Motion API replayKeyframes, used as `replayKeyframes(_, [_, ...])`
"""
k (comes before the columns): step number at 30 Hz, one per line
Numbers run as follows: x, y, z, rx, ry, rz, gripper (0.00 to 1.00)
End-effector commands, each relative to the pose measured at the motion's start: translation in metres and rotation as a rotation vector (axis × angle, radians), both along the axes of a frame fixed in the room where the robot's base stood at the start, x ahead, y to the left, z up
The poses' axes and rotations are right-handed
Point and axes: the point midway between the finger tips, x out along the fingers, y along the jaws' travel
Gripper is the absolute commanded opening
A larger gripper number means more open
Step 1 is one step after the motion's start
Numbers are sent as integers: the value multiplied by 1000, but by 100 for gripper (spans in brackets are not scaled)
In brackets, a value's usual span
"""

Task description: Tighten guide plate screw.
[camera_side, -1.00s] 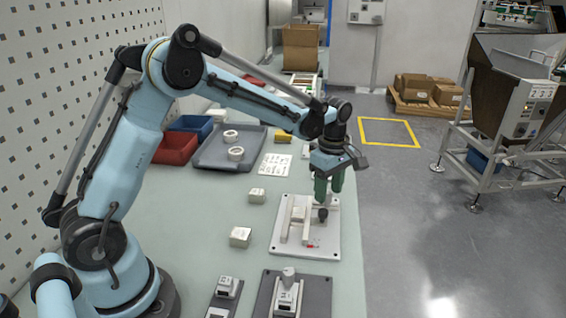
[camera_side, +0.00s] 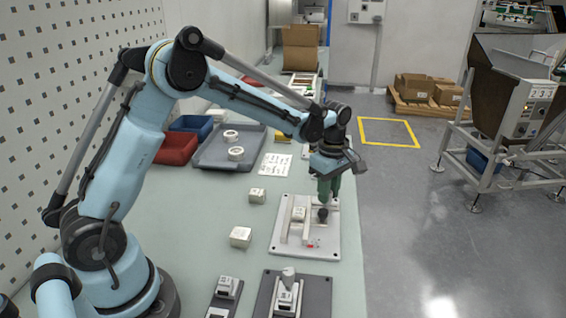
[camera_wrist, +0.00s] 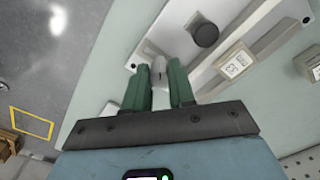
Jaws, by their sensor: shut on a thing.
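The light grey base plate (camera_side: 325,245) lies on the bench, and it also shows in the wrist view (camera_wrist: 175,40). My gripper (camera_side: 324,200) points down at its far part, with the green fingers close together. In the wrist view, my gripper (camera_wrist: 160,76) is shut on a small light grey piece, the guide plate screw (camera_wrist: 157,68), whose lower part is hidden. A black round knob (camera_wrist: 205,33) stands on the plate just beyond the fingertips, apart from them in that view. A pale rail and a small labelled block (camera_wrist: 235,66) lie beside it.
Two loose white blocks, one nearer (camera_side: 240,237) and one farther (camera_side: 257,196), sit left of the plate. A dark fixture (camera_side: 262,300) stands at the front. A grey tray (camera_side: 208,158) with white rings and a red bin (camera_side: 176,147) are behind. The bench's right edge is close to the plate.

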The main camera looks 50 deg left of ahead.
Motion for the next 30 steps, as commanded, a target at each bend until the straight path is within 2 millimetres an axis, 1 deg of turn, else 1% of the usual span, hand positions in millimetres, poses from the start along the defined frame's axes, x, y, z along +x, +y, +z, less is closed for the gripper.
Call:
replayKeyframes(5, [0, 0, 0, 0, 0, -62, 0])
replayKeyframes(11, [0, 0, 0, 0, 0, -202, 0])
replayKeyframes(30, [0, 0, 1, 0, 0, -805, 0])
